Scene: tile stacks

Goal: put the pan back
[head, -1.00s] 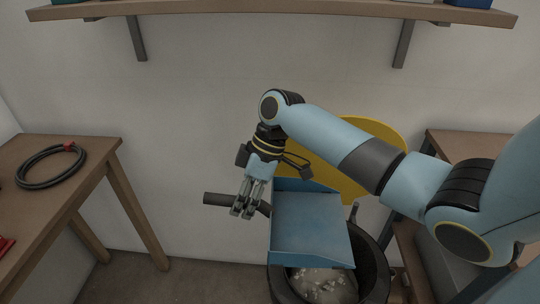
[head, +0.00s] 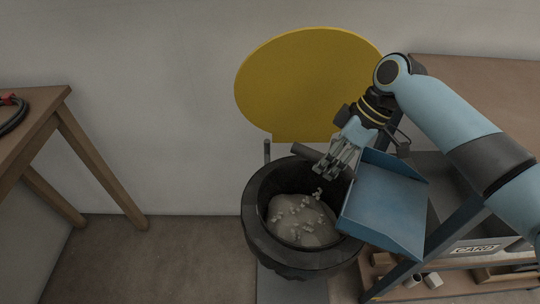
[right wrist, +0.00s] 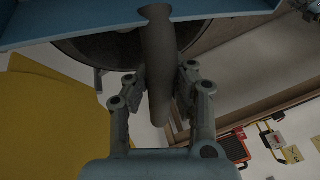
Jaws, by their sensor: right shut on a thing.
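The pan is a blue dustpan (head: 385,205) with a dark round handle (head: 308,151). My right gripper (head: 341,158) is shut on that handle, and the right wrist view shows the dark handle (right wrist: 158,60) between its fingers (right wrist: 158,88). In the head view the pan overlaps the right rim of the black bin, its open tray facing me and looking empty. At the top of the right wrist view the blue pan (right wrist: 235,9) shows only in part. My left gripper is out of view.
The black bin (head: 262,240) holds a pale heap with light bits. Its yellow lid (head: 305,80) stands raised behind. A wooden-topped cart (head: 480,90) with a lower shelf stands right. A wooden table (head: 40,110) with a black coil is left, with free floor between.

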